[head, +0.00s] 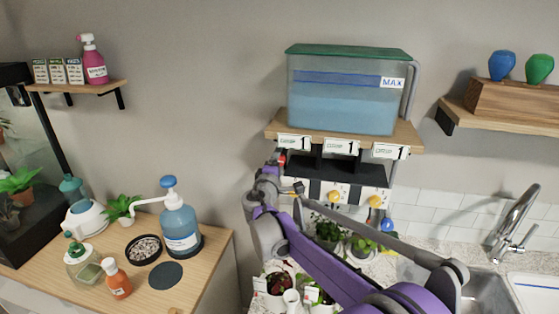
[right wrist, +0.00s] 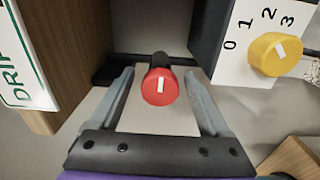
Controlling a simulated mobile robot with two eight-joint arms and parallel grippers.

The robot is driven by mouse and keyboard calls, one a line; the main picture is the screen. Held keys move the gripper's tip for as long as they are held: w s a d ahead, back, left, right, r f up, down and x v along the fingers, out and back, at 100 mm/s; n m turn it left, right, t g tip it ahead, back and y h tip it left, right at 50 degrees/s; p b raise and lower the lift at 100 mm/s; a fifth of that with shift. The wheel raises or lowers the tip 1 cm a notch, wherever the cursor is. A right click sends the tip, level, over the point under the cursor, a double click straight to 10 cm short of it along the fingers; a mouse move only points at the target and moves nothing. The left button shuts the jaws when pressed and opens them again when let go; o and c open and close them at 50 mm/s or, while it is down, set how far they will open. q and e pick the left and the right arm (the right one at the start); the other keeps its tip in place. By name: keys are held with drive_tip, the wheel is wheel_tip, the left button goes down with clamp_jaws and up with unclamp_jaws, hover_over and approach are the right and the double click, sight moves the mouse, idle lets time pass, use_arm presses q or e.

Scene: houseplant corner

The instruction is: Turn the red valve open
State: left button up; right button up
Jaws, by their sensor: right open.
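The red valve (right wrist: 162,90) is a round knob with a white mark on its face, on a dark stem. The mark stands close to upright in the right wrist view. My right gripper (right wrist: 160,75) is open, with one finger on each side of the red knob and a visible gap to each. In the head view my right gripper (head: 277,168) is under the left end of the tank shelf, and its arm hides most of the red valve there. My left gripper is in neither view.
A yellow knob (right wrist: 275,54) on a numbered white plate is close on the right. A drip label (right wrist: 28,60) hangs at the left. A water tank (head: 345,95) stands on the shelf above. Potted plants (head: 330,232) stand below my right arm.

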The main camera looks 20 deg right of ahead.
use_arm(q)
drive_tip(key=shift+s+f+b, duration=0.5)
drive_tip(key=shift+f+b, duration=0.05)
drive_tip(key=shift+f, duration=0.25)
use_arm(e)
drive_tip(key=v, duration=1.1)
drive_tip(key=shift+w, duration=0.1)
